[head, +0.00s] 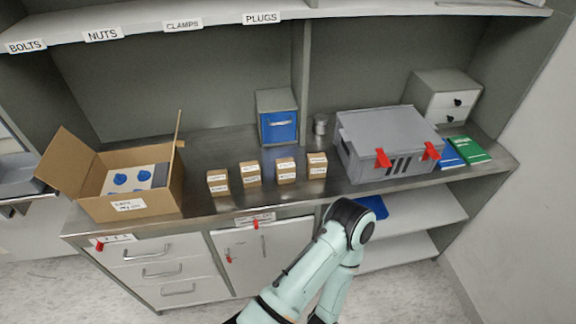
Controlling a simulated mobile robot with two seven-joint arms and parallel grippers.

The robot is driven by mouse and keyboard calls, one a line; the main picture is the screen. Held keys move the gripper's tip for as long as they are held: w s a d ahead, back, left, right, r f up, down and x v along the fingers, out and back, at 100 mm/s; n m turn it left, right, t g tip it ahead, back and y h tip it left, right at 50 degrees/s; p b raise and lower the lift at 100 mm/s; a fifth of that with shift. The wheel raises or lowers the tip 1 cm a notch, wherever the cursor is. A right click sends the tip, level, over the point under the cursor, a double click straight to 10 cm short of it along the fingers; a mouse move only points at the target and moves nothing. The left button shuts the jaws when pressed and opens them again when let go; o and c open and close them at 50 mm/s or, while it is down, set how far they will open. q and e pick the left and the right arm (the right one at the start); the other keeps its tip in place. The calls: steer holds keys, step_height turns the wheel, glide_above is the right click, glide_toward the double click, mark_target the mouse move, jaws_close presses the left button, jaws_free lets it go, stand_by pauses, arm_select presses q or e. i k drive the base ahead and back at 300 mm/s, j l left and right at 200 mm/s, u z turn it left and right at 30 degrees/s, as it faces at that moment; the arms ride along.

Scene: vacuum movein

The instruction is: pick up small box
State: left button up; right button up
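Several small brown boxes with white labels stand in a row on the grey counter: one at the left end (218,182), one beside it (250,174), one further right (286,171) and one at the right end (317,166). Their label text is too small to read. They stand apart from each other, near the counter's front part. A pale green arm of mine rises from the bottom edge and bends in front of the counter. Neither gripper shows in the head view.
An open cardboard box (130,208) stands at the left of the counter (222,213). A blue-fronted bin (279,127) and a metal can (320,124) stand behind. A grey case (385,135) with red latches, a drawer unit (445,98) and a green book (469,150) are right.

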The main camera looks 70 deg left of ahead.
mark_target(317, 163)
steer(key=u, duration=2.1)
steer(key=i+l, duration=0.2)
steer(key=l, duration=0.15)
steer(key=i+l+u, duration=0.15)
steer(key=l+u, duration=0.15)
steer(key=i+l+u, duration=0.1)
steer(key=l+u, duration=0.15)
steer(key=l, duration=0.3)
